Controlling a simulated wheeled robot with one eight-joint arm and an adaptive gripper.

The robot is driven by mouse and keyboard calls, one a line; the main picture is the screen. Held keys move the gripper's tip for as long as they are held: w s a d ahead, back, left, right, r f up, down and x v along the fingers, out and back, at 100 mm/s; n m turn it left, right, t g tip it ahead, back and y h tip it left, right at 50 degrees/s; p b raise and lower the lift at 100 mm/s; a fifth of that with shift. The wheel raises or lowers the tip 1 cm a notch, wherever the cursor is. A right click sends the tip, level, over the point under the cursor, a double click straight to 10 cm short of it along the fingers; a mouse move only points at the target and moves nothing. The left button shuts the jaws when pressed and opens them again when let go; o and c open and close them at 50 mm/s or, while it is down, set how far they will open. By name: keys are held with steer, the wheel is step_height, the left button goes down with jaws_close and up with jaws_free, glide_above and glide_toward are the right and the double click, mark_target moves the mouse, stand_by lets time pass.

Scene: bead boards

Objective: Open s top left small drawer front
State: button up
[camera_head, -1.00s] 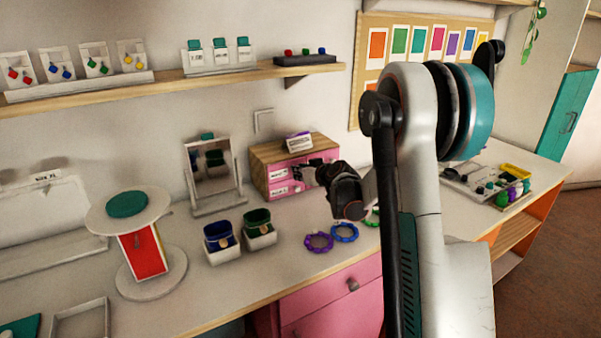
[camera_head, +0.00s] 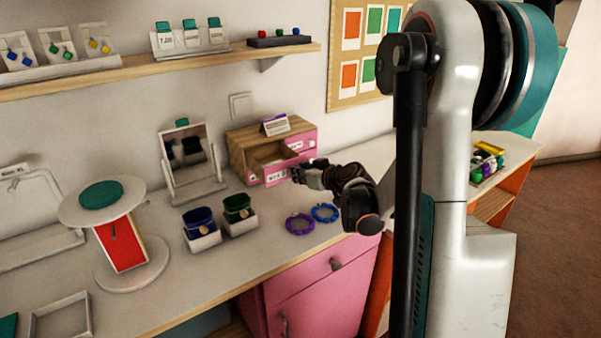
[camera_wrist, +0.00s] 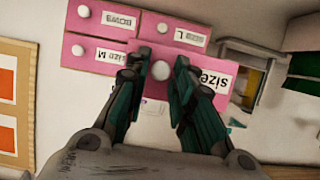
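The small wooden drawer cabinet (camera_head: 238,148) stands on the desk against the wall. Its top left drawer is pulled out, with the hollow inside showing. Its pink front (camera_wrist: 232,72), labelled size S, shows in the wrist view, which is upside down. The front's round white knob (camera_wrist: 161,70) appears between my fingers. My gripper (camera_wrist: 164,56) is open, with gaps between the fingers and the knob. In the head view my gripper (camera_head: 298,175) is just in front of the cabinet, partly hiding its fronts. The size M (camera_wrist: 97,53) and size L (camera_wrist: 178,33) fronts look shut.
A mirror (camera_head: 191,160) stands left of the cabinet. Two small boxes (camera_head: 203,238) and purple and blue bracelets (camera_head: 300,224) lie in front. A card stand (camera_head: 275,125) sits on the cabinet. A shelf (camera_head: 150,69) hangs above; the desk's front edge is clear.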

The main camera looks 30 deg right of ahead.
steer(key=shift+o, duration=0.2)
steer(key=shift+s, duration=0.1)
steer(key=v, duration=1.1)
steer(key=shift+s+r, duration=0.25)
steer(key=shift+s, duration=0.1)
